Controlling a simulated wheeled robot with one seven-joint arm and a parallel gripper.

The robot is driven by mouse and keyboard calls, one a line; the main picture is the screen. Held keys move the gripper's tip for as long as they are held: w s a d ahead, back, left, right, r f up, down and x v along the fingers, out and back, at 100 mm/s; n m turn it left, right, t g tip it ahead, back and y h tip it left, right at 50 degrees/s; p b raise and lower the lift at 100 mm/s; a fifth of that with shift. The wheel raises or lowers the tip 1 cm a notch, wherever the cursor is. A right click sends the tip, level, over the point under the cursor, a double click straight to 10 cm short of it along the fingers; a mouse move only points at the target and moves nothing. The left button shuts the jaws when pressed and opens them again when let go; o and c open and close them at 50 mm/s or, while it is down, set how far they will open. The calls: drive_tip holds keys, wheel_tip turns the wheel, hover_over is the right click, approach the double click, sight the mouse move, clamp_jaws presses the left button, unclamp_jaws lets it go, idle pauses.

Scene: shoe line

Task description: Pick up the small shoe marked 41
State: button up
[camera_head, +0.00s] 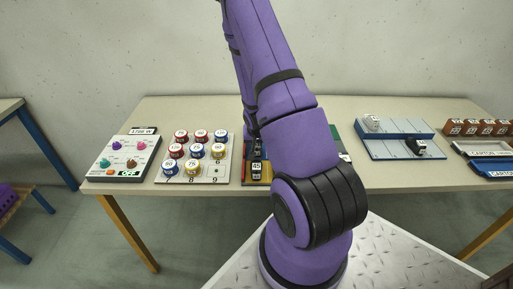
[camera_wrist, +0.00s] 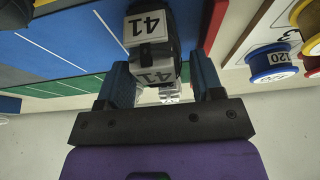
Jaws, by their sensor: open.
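In the wrist view, the small shoe marked 41 (camera_wrist: 150,47) is a dark block with white labelled faces, and the number 41 shows on two of them. My gripper (camera_wrist: 163,70) is open, with one blue finger on each side of the shoe. I cannot tell whether either finger touches it. The shoe stands over a board with blue, green and red areas (camera_wrist: 60,48). In the head view, my purple arm hides most of this board and my gripper. A small dark shoe with a white label (camera_head: 256,168) shows beside the arm, its number too small to read surely.
A board of numbered spools (camera_head: 222,172) stands close to the left; a spool (camera_wrist: 270,62) shows at the wrist view's right. A panel with coloured knobs (camera_head: 123,160) is further left. A blue rack (camera_head: 395,148) and brown boxes (camera_head: 478,128) stand to the right.

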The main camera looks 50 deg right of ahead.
drive_tip(key=shift+x, duration=0.85)
drive_tip(key=c, duration=0.7)
drive_tip(key=shift+r, duration=0.1)
